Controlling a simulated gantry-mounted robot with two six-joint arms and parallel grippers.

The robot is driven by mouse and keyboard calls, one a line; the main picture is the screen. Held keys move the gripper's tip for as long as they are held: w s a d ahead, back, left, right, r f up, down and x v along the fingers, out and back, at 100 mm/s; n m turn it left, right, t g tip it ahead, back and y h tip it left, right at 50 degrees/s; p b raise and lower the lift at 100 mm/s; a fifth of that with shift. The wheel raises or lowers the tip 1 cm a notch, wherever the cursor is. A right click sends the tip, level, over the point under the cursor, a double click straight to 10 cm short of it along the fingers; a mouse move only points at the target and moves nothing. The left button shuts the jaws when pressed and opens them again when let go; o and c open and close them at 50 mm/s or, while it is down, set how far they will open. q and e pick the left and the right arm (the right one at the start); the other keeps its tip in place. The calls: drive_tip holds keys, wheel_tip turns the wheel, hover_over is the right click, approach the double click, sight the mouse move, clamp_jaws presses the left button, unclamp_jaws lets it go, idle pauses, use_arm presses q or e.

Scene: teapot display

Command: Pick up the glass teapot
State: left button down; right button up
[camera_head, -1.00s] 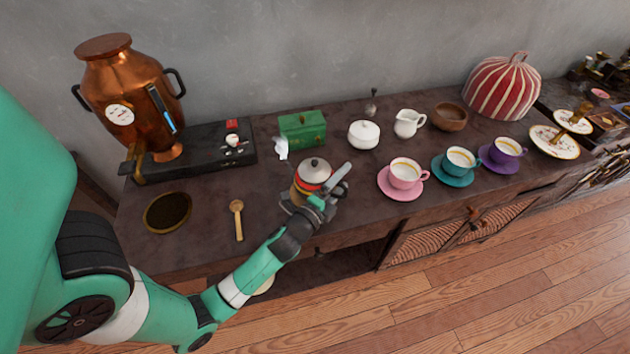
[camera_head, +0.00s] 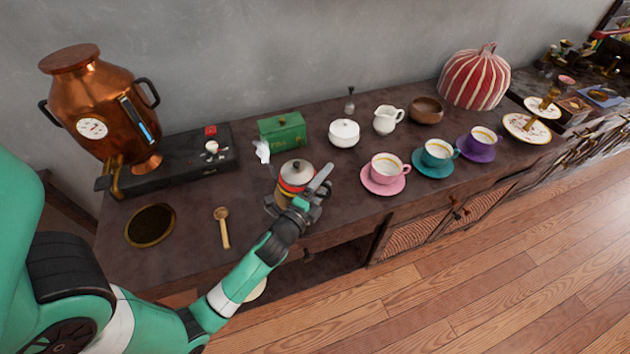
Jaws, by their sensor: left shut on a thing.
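The teapot (camera_head: 296,169) has a pale grey lid with a dark knob and a body with red and yellow bands. It stands upright near the front edge of the dark counter (camera_head: 190,250). My left gripper (camera_head: 297,199) is at the teapot's front right side and is shut on it. The gripper and wrist hide the lower body, so I cannot tell whether its base touches the counter. My right gripper is not in view.
A green box (camera_head: 282,131), a white sugar bowl (camera_head: 344,133) and a cream jug (camera_head: 387,119) stand behind. A pink cup (camera_head: 386,166) on a saucer stands to the right. A golden scoop (camera_head: 222,227) and a copper urn (camera_head: 100,110) are left.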

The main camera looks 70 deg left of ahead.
use_arm(q)
drive_tip(key=shift+r, duration=0.25)
drive_tip(key=shift+r+p, duration=0.75)
drive_tip(key=shift+r, duration=0.05)
drive_tip(key=shift+r+p, duration=0.85)
drive_tip(key=shift+r, duration=0.1)
drive_tip(key=s+r+p, duration=0.1)
drive_tip(key=s+d+r+p, duration=0.1)
drive_tip(key=r+p, duration=0.1)
drive_tip(key=s+d+r+p, duration=0.1)
drive_tip(key=s+r, duration=0.1)
drive_tip(key=shift+d+r, duration=0.2)
drive_tip(key=s+d+r+p, duration=0.1)
drive_tip(key=s+d+r, duration=0.2)
drive_tip(key=s, duration=0.5)
drive_tip(key=shift+d+r+p, duration=0.3)
drive_tip(key=shift+d+r, duration=0.1)
drive_tip(key=shift+d, duration=0.45)
drive_tip(key=shift+w, duration=0.1)
